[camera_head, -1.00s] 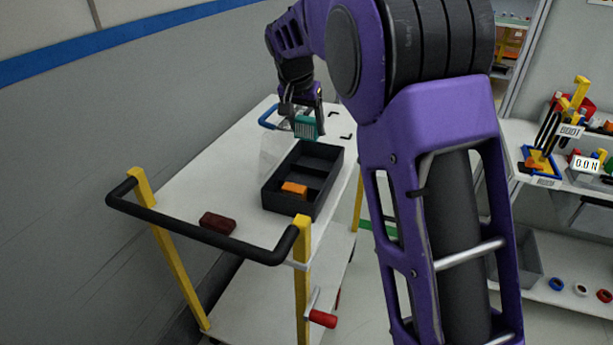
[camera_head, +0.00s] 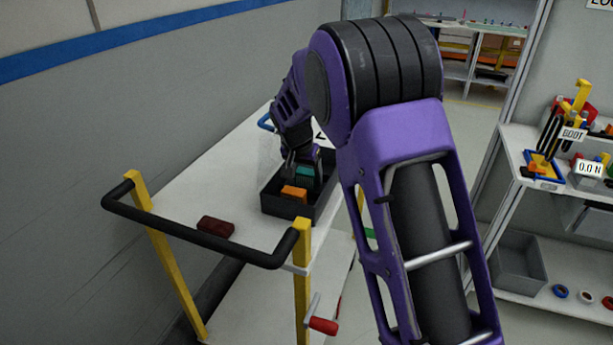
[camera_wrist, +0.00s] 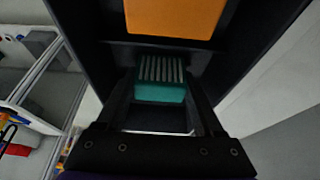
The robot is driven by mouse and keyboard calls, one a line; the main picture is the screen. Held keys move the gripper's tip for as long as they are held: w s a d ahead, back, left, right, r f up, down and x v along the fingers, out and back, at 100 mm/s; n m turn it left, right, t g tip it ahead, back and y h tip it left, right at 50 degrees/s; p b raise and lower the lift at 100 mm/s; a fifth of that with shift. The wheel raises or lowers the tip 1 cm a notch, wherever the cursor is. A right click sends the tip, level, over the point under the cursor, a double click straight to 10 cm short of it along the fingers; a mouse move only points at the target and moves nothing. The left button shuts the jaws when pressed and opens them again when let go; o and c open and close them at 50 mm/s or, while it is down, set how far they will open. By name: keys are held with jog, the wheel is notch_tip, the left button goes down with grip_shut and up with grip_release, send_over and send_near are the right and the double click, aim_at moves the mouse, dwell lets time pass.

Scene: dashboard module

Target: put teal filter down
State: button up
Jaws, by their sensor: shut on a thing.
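The teal filter (camera_head: 305,175) is a small block with a ribbed grey face, clear in the wrist view (camera_wrist: 160,93). My gripper (camera_wrist: 163,100) is shut on it, one finger on each side. In the head view my gripper (camera_head: 303,170) is down inside the black divided tray (camera_head: 325,206), at its far part. The filter is in or just over a compartment behind the orange block. Whether it touches the tray floor cannot be told. My arm hides part of the tray.
An orange block (camera_head: 294,193) lies in the tray's near compartment. A dark red block (camera_head: 216,226) lies on the white cart top (camera_head: 180,195), left of the tray. A black handle bar (camera_head: 200,234) crosses the cart's near end. Shelves with parts (camera_head: 560,180) stand at right.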

jog(key=o, duration=1.1)
jog(key=shift+f, duration=0.15)
jog(key=shift+c, duration=0.2)
jog(key=v, duration=0.8)
jog(key=shift+p, duration=0.45)
jog(key=shift+w+d, duration=0.1)
